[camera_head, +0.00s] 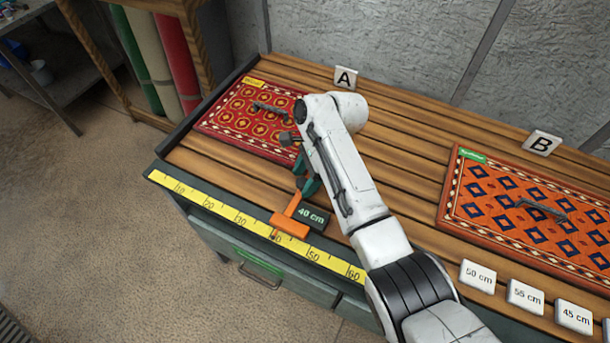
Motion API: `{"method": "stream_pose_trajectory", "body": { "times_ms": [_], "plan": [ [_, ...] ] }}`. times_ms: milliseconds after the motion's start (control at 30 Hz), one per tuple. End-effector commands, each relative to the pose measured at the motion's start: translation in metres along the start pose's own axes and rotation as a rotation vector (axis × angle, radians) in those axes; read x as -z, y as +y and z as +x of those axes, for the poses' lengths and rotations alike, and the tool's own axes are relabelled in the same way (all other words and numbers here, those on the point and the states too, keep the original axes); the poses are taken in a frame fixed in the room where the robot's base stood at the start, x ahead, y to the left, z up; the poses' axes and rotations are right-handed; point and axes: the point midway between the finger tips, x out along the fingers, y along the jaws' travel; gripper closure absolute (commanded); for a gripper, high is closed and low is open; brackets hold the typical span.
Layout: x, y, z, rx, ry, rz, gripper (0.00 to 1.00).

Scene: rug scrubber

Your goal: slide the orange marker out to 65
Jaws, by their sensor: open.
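The orange marker (290,223) sits on the front edge of the slatted bench, its foot over the yellow ruler (212,209) at about 40. A dark plate reading "40 cm" (311,215) is beside it. My gripper (305,182), with teal fingers, is open at the upper end of the marker's orange stem. My white arm partly hides the fingers, so I cannot tell whether they touch the stem. The ruler's numbers run from 10 at left to 60 at right; beyond 60 my arm covers the edge.
A red rug (222,125) lies at left by sign A (345,78), and an orange-blue rug (482,205) at right by sign B (541,143). White cards reading 50 cm (478,276), 55 cm (525,297) and 45 cm (574,317) stand front right. A drawer handle (259,277) is below the ruler.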

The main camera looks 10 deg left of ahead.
Motion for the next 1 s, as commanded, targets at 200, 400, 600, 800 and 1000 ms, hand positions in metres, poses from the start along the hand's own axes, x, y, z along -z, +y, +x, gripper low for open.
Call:
{"method": "stream_pose_trajectory", "body": {
  "times_ms": [200,400,600,800,1000],
  "plan": [
    [-0.0001,0.0000,0.0001,0.000,0.000,0.000,0.41],
    [0.0000,-0.0001,-0.0001,0.000,0.000,0.000,0.60],
    [0.0000,-0.0001,-0.0002,0.000,0.000,0.000,0.79],
    [0.0000,-0.0002,-0.0004,0.001,0.000,0.000,0.98],
    [0.0000,-0.0003,-0.0005,0.001,0.000,0.000,1.00]
  ]
}}
